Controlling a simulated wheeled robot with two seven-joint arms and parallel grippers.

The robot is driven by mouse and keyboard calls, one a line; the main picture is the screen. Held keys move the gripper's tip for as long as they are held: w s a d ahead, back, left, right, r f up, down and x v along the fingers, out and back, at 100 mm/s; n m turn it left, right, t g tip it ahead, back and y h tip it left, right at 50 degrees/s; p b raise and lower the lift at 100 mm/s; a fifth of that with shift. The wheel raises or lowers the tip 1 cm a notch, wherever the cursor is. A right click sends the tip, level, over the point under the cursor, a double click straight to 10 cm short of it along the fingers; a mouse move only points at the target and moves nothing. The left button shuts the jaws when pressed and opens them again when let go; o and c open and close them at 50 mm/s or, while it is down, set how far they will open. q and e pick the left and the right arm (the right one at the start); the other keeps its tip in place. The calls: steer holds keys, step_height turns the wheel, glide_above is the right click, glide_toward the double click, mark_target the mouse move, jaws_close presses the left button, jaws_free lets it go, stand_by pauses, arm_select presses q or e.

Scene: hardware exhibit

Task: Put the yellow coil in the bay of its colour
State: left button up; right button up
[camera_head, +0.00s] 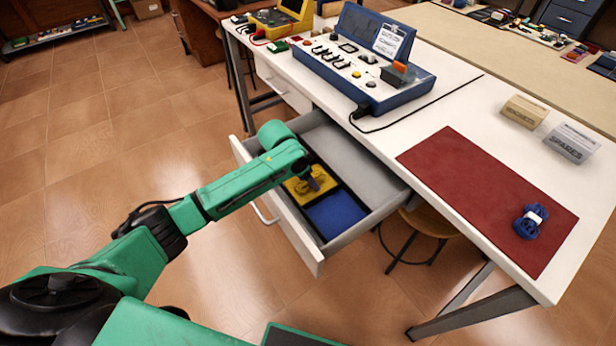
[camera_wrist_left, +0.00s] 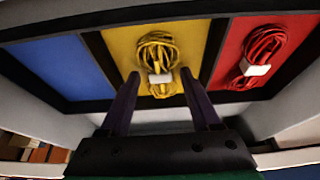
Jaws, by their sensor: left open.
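The yellow coil (camera_wrist_left: 157,47), with a white band, lies in the yellow bay (camera_wrist_left: 119,45) of the open drawer (camera_head: 357,160). In the head view the coil (camera_head: 299,188) is partly hidden by my gripper. My left gripper (camera_wrist_left: 160,76) is open; in the wrist view its purple fingertips stand on either side of the coil's banded end, with nothing gripped. In the head view the gripper (camera_head: 313,183) is low inside the drawer. Whether the fingers touch the coil I cannot tell. My right gripper is not in view.
A blue bay (camera_head: 336,215) is empty. A red bay (camera_wrist_left: 226,67) holds a red coil (camera_wrist_left: 262,52). A blue coil (camera_head: 530,221) lies on the red mat (camera_head: 470,190). A blue console (camera_head: 365,70) and two boxes marked SPARES (camera_head: 572,143) stand on the bench. The drawer walls surround my gripper.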

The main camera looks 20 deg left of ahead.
arm_select(q)
steer(key=p+v, duration=0.1)
steer(key=v, duration=1.1)
steer(key=shift+w+d+r, duration=0.1)
steer(key=shift+r, duration=0.05)
